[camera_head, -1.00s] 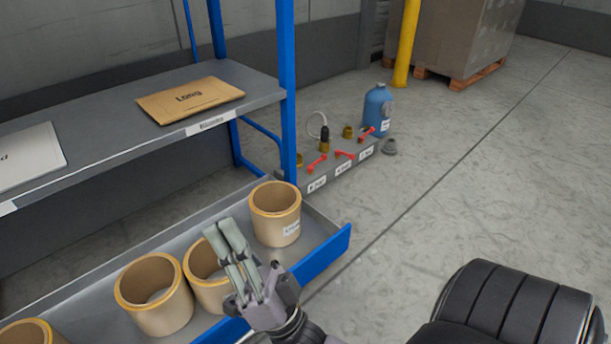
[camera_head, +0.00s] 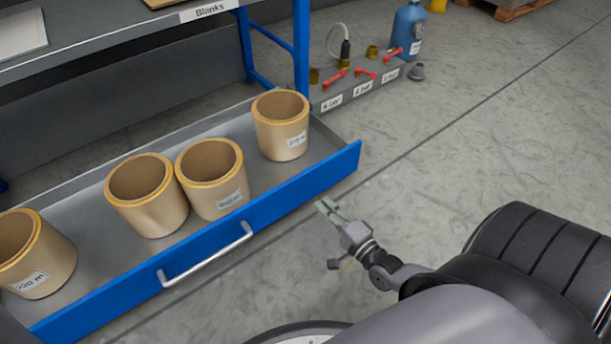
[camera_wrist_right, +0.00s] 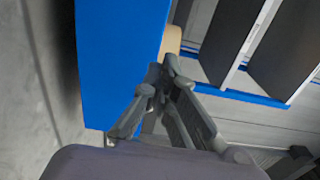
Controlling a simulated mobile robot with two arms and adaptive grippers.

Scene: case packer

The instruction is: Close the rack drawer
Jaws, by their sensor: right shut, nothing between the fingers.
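The rack drawer (camera_head: 285,205) is pulled out at the bottom of the rack, with a blue front and grey tray. Its pale bar handle (camera_head: 207,258) is on the front face. My right gripper (camera_head: 328,206) is shut and empty, in front of the drawer front near its right end, apart from the handle. In the right wrist view the shut fingers (camera_wrist_right: 165,75) appear beside the blue drawer front (camera_wrist_right: 115,60). Whether they touch it I cannot tell. My left gripper is not in view.
Several tan cylinders (camera_head: 147,195) with labels stand in the drawer. The rack's grey shelf (camera_head: 110,35) is above it. A grey block (camera_head: 350,92) with red-handled valves and a blue jug (camera_head: 405,35) are beyond. Open floor (camera_head: 480,150) lies to the right.

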